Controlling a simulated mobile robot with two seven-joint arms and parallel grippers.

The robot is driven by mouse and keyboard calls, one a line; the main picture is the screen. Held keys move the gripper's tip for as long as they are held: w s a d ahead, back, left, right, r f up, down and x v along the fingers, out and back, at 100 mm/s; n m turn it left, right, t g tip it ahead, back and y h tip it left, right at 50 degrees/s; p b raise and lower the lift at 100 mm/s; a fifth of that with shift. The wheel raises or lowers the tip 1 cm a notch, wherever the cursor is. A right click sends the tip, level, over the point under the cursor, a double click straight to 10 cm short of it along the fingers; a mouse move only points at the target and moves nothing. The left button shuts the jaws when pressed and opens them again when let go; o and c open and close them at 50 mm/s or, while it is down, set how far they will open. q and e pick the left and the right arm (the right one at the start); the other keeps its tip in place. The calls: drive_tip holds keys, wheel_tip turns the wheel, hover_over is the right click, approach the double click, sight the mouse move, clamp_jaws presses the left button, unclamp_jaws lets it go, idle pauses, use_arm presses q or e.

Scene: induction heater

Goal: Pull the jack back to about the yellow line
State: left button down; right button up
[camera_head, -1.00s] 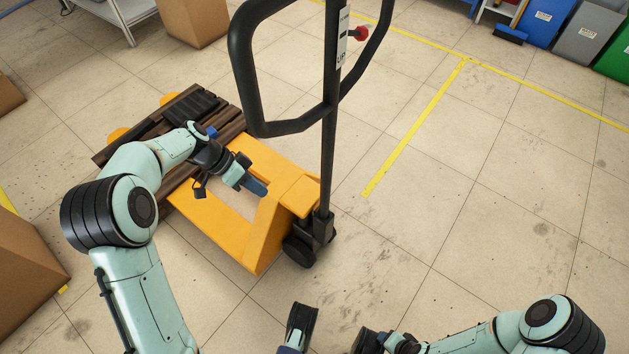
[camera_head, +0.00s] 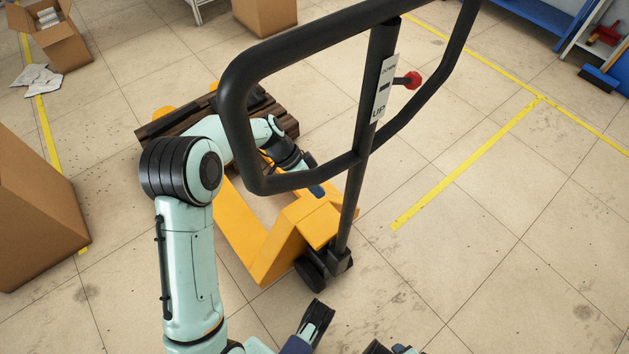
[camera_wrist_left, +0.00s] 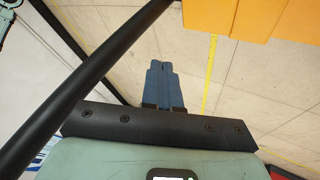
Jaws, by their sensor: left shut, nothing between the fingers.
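The jack is an orange pallet jack (camera_head: 262,257) with a tall black post. Its black loop handle (camera_head: 236,117) rises close to the head camera and carries an UP label and a red knob (camera_head: 413,80). A brown wooden pallet (camera_head: 162,126) sits over its forks. My left gripper (camera_head: 317,191) is shut and empty, just left of the post, above the orange body and partly behind the handle's lower bar. Its blue fingers (camera_wrist_left: 163,84) are together in the left wrist view, with a black bar (camera_wrist_left: 85,90) left of them. I cannot tell whether they touch it.
A yellow floor line (camera_head: 465,162) runs right of the jack and joins a longer line at the back right. A cardboard box (camera_head: 35,215) stands at left, an open box (camera_head: 55,40) behind it. Floor right of the jack is clear.

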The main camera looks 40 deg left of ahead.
use_arm(q)
drive_tip(key=s+d+f, duration=0.1)
drive_tip(key=d+f, duration=0.3)
drive_tip(key=d, duration=0.2)
drive_tip(key=shift+d+b, duration=0.35)
drive_tip(key=shift+b, duration=0.1)
use_arm(e)
drive_tip(key=shift+w+d+f+t, duration=0.15)
drive_tip(key=shift+w+d+f, duration=0.15)
drive_tip(key=shift+w, duration=0.2)
drive_tip(key=shift+w+d+f+t, duration=0.2)
drive_tip(key=shift+w+f, duration=0.15)
drive_tip(key=shift+w, duration=0.15)
use_arm(q)
drive_tip(key=shift+s+f, duration=0.1)
use_arm(e)
drive_tip(key=shift+d, duration=0.1)
